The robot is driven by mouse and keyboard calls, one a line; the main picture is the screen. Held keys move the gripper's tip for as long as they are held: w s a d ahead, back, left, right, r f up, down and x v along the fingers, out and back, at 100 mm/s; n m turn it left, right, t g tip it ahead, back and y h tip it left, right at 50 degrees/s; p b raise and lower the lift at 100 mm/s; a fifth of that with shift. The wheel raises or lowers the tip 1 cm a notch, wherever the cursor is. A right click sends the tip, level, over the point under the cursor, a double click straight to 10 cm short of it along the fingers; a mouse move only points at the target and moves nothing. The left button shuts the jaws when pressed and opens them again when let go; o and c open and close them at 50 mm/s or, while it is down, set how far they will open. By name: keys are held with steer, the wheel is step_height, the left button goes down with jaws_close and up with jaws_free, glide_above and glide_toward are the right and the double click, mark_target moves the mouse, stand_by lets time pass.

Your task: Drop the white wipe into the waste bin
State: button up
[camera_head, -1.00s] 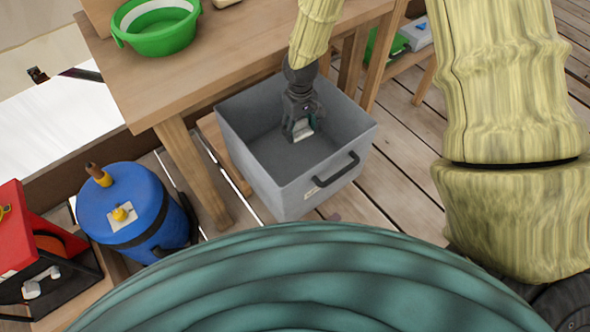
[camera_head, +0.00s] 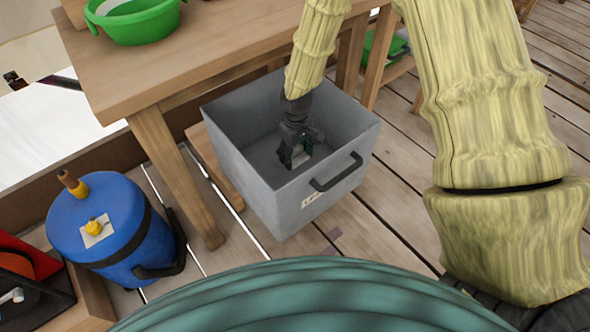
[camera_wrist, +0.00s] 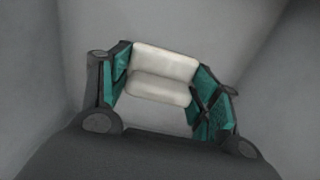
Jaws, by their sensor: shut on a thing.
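My gripper (camera_head: 297,157) is down inside the grey waste bin (camera_head: 262,205), between its walls. It is shut on the white wipe (camera_wrist: 160,75), which shows as a folded pale pad between the teal finger pads in the wrist view. The gripper (camera_wrist: 160,90) and wipe appear apart from the bin walls. How far the wipe is above the bin floor cannot be told.
A wooden table (camera_head: 190,60) with a green basin (camera_head: 135,22) stands behind and left of the bin. A blue drum (camera_head: 105,225) with yellow fittings stands at left. A red item (camera_head: 22,255) is at lower left. Bare deck planks (camera_head: 400,190) lie to the right.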

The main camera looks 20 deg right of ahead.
mark_target(296, 149)
steer(key=shift+f+b, duration=0.9)
steer(key=shift+f, duration=2.65)
steer(key=shift+f, duration=0.6)
steer(key=o, duration=1)
step_height(296, 149, up, 13)
steer(key=p, duration=0.3)
steer(key=shift+r+p, duration=0.1)
steer(key=shift+p, duration=0.3)
